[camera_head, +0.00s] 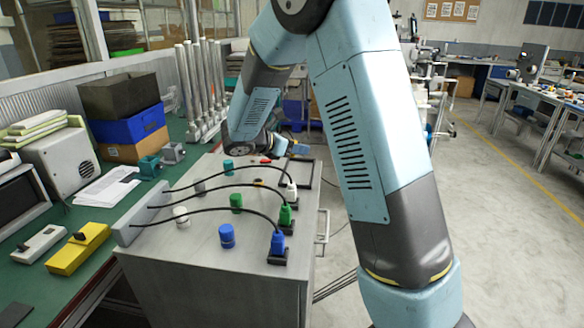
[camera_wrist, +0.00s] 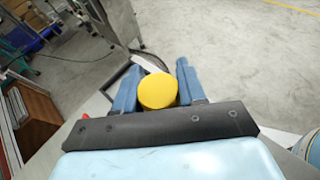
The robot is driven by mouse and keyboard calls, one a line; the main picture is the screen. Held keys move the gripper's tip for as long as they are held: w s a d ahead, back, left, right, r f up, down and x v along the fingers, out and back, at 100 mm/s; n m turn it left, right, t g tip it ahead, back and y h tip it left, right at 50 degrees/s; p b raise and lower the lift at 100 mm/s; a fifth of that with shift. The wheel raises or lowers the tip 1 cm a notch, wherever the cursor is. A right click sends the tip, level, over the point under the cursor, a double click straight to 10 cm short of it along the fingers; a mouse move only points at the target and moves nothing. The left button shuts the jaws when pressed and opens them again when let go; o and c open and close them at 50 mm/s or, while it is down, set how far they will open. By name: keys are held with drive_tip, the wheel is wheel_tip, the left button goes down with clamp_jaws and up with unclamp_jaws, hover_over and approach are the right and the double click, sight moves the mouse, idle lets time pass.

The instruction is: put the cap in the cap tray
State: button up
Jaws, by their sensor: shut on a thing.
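My gripper (camera_wrist: 157,88) is shut on a yellow cap (camera_wrist: 158,91), which sits between its two blue fingers in the wrist view. In the head view my gripper (camera_head: 297,149) is low over the far right end of the grey cabinet, and the cap in it cannot be made out. A dark-rimmed tray (camera_head: 315,172), which looks like the cap tray, lies on the cabinet's far right edge, close to my gripper. A dark rim (camera_wrist: 150,59) also shows just beyond the cap in the wrist view. I cannot tell whether the cap touches the tray.
The grey cabinet (camera_head: 190,255) carries cables with white (camera_head: 291,191), green (camera_head: 285,214) and blue (camera_head: 277,243) plugs. Several loose cylinders stand among them, including a blue one (camera_head: 227,236) and a green one (camera_head: 236,202). A green bench (camera_head: 95,220) with boxes is at left.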

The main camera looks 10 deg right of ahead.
drive_tip(key=w+f, duration=0.3)
drive_tip(key=w, duration=0.2)
hover_over(294, 171)
wheel_tip(294, 171, down, 5)
drive_tip(key=shift+a, duration=0.1)
drive_tip(key=shift+f, duration=1.55)
drive_tip(key=shift+f, duration=0.15)
drive_tip(key=o, duration=1)
